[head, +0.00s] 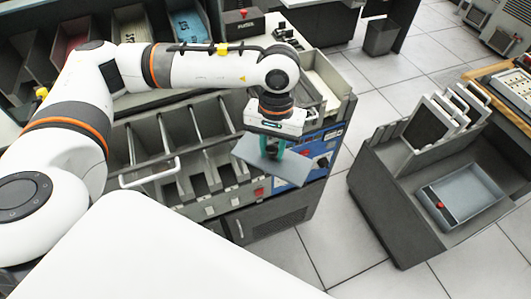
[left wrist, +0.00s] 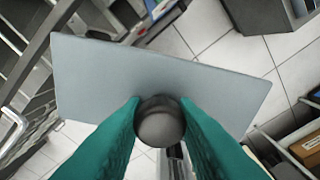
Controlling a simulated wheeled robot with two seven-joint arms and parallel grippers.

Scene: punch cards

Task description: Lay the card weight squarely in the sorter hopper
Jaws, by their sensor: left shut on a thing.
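The card weight (head: 272,163) is a flat blue-grey plate with a dark round knob. My left gripper (head: 274,147) is shut on its knob and holds it in the air, tilted in the head view, over the front right end of the sorter. In the left wrist view the green fingertips (left wrist: 160,112) press the knob from both sides, with the plate (left wrist: 100,75) spread beyond them. The sorter (head: 205,180) is a grey machine with several pockets. A cream-walled open bay (head: 338,82) at its right end looks like the hopper; the arm hides part of it. My right gripper is out of view.
A grey cart (head: 395,220) stands to the right, with a blue-grey tray (head: 468,207) and several upright frames. A dark bin (head: 381,37) stands behind. A rack with coloured card decks (head: 190,25) is at the back left. Tiled floor (head: 345,235) is free between sorter and cart.

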